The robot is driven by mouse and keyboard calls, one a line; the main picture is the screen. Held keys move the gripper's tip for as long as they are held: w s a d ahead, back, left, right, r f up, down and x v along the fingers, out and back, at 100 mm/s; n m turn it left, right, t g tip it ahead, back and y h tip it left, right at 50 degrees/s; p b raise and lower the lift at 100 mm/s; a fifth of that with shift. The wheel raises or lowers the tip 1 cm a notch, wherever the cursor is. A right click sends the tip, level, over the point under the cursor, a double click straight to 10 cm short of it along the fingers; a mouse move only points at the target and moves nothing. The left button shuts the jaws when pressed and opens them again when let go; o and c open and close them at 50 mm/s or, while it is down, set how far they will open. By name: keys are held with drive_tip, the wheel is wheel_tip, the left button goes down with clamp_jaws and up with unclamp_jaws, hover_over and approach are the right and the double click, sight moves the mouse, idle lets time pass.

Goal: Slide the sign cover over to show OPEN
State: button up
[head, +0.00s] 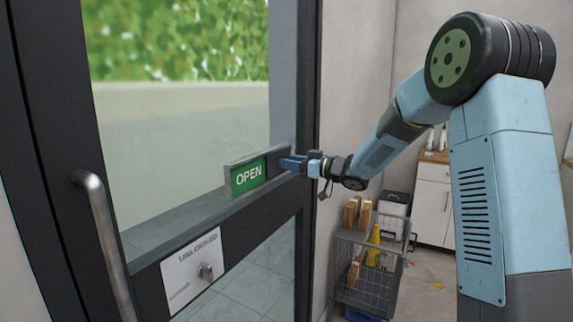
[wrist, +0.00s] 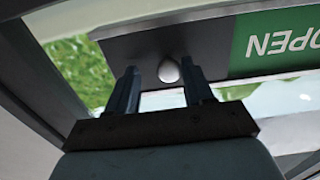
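The sign (head: 248,176) on the door's crossbar shows a green panel with OPEN in white letters at its left part. It appears upside down at the right of the wrist view (wrist: 278,45). The dark sliding cover (wrist: 205,42) lies beside the green panel, over the sign's other half. A pale round knob (wrist: 168,70) sticks out of the cover. My gripper (head: 290,162) is at the sign's right end in the head view. In the wrist view its two blue fingers (wrist: 163,82) are apart, with the knob between their tips, closer to the right finger.
The glass door has a dark frame, and a metal pull handle (head: 104,235) stands at left. A wire cart (head: 368,268) and a white cabinet (head: 434,205) stand behind, at right.

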drive_tip(key=shift+s+a, duration=0.1)
drive_tip(key=shift+f, duration=0.1)
drive_tip(key=v, duration=1.3)
drive_tip(key=shift+d, duration=0.35)
drive_tip(key=shift+s, duration=0.15)
